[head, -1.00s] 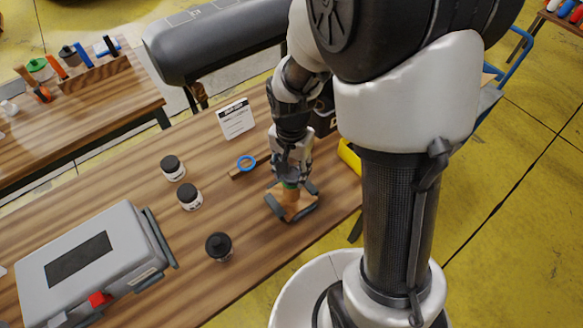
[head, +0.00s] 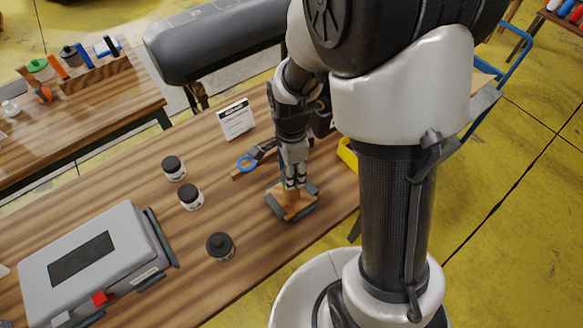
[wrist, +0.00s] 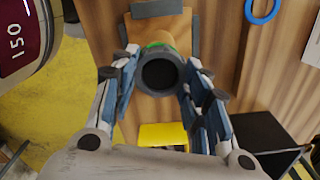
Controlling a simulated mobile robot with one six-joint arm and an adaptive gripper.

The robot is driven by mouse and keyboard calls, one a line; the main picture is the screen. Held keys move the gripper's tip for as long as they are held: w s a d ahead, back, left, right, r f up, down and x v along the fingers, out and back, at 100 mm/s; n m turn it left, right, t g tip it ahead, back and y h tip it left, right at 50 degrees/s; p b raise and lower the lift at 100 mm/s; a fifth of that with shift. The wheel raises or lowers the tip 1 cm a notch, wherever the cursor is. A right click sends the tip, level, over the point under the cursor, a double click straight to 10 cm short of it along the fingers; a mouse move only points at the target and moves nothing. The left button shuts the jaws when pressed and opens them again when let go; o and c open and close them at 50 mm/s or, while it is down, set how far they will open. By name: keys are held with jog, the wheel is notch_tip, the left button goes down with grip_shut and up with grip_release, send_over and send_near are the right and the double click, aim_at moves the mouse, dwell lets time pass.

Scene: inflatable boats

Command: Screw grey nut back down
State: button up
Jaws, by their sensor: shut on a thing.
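The grey nut (wrist: 160,73) shows as a dark round ring with a dark hollow in the wrist view. It sits over a green part (wrist: 157,45) on a wooden block with grey pads (wrist: 157,28). My gripper (wrist: 160,88) has its fingers on both sides of the nut and is shut on it. In the head view my gripper (head: 293,183) points down at the wooden block (head: 291,207) on the bench. There the fingers hide the nut, and the thread under it cannot be seen.
A blue ring (head: 246,163) lies left of the block, near a white sign card (head: 236,119). Black-lidded jars (head: 190,197) and a grey case (head: 92,258) stand further left. A yellow object (head: 348,154) is right of my gripper. Bare bench lies between block and jars.

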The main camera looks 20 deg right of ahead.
jog(key=shift+m, duration=0.5)
jog(key=o, duration=0.8)
jog(key=shift+o, duration=0.3)
jog(key=shift+r, duration=0.1)
notch_tip(320, 180, up, 8)
jog(key=p, duration=0.6)
jog(key=shift+p, duration=0.4)
